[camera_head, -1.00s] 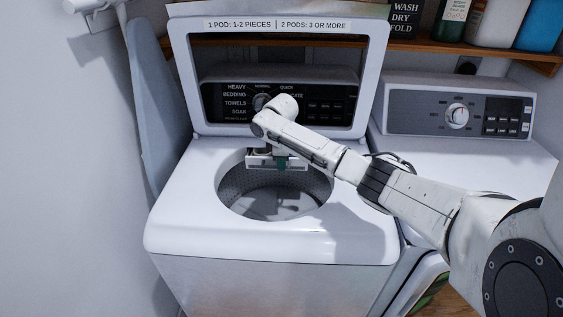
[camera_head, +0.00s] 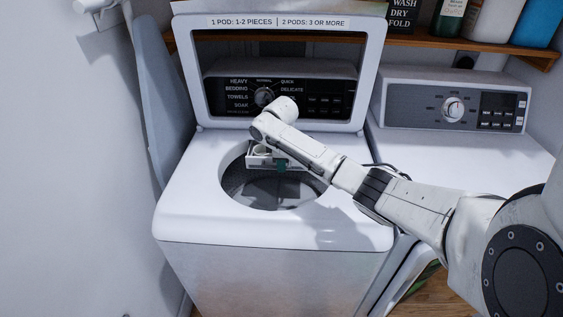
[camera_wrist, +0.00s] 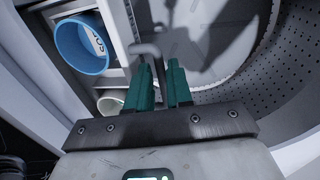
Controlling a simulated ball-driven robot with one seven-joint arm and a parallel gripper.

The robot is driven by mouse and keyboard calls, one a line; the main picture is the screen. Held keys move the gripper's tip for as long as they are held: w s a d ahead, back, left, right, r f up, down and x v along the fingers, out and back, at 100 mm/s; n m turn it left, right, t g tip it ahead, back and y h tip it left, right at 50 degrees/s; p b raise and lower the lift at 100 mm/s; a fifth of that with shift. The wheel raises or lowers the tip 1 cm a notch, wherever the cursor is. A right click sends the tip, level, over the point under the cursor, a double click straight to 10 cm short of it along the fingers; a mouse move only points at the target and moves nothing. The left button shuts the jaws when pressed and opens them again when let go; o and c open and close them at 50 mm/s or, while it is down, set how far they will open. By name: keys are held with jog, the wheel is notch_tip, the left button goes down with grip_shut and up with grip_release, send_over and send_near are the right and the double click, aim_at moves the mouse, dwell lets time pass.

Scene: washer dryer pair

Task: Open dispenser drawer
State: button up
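The dispenser drawer (camera_head: 260,162) is a white tray under the back rim of the open washer tub and stands out over the tub. In the wrist view the drawer (camera_wrist: 112,46) holds a blue cup (camera_wrist: 82,46) and a pale cup (camera_wrist: 112,101). A grey bent handle (camera_wrist: 148,49) sticks out from its front. My gripper (camera_wrist: 160,80) has teal fingers close together, with the handle's bar running in between them, so it looks shut on the handle. In the head view my gripper (camera_head: 283,166) is at the drawer's front, partly hidden by my arm.
The washer lid (camera_head: 278,22) is raised behind the drawer. The perforated tub (camera_head: 268,191) is open below. A dryer (camera_head: 460,145) stands to the right, and an ironing board (camera_head: 160,100) leans at the left. Bottles stand on a shelf (camera_head: 480,48) above the dryer.

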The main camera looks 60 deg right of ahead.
notch_tip(320, 180, up, 11)
jog(key=a, duration=0.1)
jog(key=shift+s+a+f+b, duration=0.2)
jog(key=shift+s+a+b, duration=0.15)
jog(key=shift+b, duration=0.1)
dwell(0.7)
